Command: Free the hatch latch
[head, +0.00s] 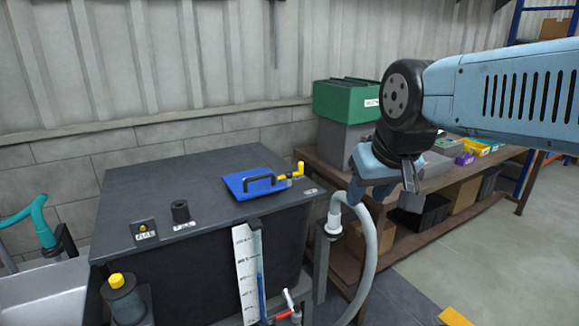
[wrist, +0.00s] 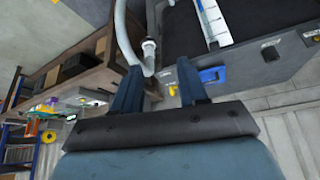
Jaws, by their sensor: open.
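The blue hatch (head: 250,186) with a black handle lies on top of the dark tank (head: 150,195). A yellow latch (head: 298,171) sits at the hatch's right edge, near the tank's corner. My gripper (head: 384,188) hangs to the right of the tank, clear of the latch. Its two fingers (wrist: 159,68) are apart with nothing held between them.
A grey hose (head: 370,265) rises from a fitting beside the tank, below my gripper. A workbench (head: 455,190) with green and grey bins stands behind. A white level gauge (head: 246,270) is on the tank's front. A corrugated wall (head: 150,60) is behind the tank.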

